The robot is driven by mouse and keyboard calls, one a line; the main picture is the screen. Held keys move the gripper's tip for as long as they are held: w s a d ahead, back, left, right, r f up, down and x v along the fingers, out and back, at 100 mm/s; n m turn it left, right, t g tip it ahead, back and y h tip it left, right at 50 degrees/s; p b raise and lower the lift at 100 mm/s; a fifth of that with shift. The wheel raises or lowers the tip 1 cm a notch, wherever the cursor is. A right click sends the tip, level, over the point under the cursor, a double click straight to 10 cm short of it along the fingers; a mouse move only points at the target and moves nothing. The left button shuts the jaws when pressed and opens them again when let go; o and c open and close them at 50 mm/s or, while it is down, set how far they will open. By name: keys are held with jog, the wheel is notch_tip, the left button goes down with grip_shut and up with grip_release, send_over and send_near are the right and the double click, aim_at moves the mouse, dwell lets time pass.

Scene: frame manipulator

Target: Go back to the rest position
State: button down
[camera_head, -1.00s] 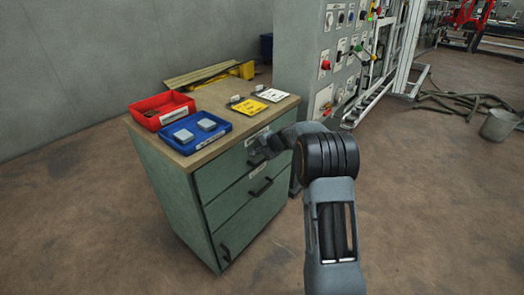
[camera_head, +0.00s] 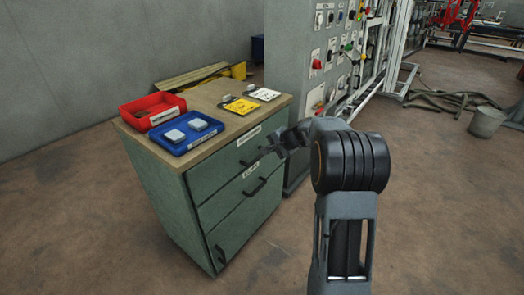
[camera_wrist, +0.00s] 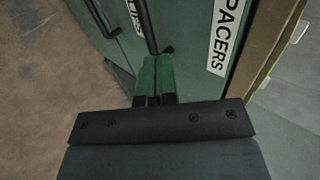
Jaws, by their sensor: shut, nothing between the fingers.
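My gripper (camera_head: 274,149) is in front of the green cabinet (camera_head: 176,205), near its upper right drawer fronts, at the end of my arm. In the wrist view, the two green fingertips (camera_wrist: 157,64) are together with nothing between them. They point at the cabinet front, close to a dark drawer handle (camera_wrist: 147,25). I cannot tell the exact gap to the handle. The drawers look shut. The top drawer's handle (camera_head: 250,159) is partly beside the gripper in the head view.
The cabinet top holds a red bin (camera_head: 152,112), a blue tray (camera_head: 190,146) with two grey blocks, and yellow (camera_head: 240,106) and white cards (camera_head: 264,94). A grey control panel cabinet (camera_head: 290,70) stands behind. The floor (camera_head: 440,210) on the right is clear.

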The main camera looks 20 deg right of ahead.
jog(key=s+a+r+n+g+h+p, duration=0.1)
jog(key=s+a+r+n+g+p, duration=0.2)
jog(key=s, duration=0.6)
jog(key=s+a+r+n+g+h+p, duration=0.15)
jog(key=s+r+p, duration=0.3)
jog(key=s, duration=0.55)
jog(key=s+a+r+n+h+p, duration=0.1)
jog(key=s+a+r+n+p, duration=0.1)
jog(key=s+r+p, duration=0.4)
jog(key=s+a+r+n+h+p, duration=0.1)
jog(key=s+a+r+n+p, duration=0.1)
jog(key=s+r+n+p, duration=0.3)
notch_tip(320, 180, up, 6)
jog(key=p, duration=0.4)
jog(key=shift+s+a+r+h, duration=0.2)
jog(key=shift+s+a+h, duration=0.15)
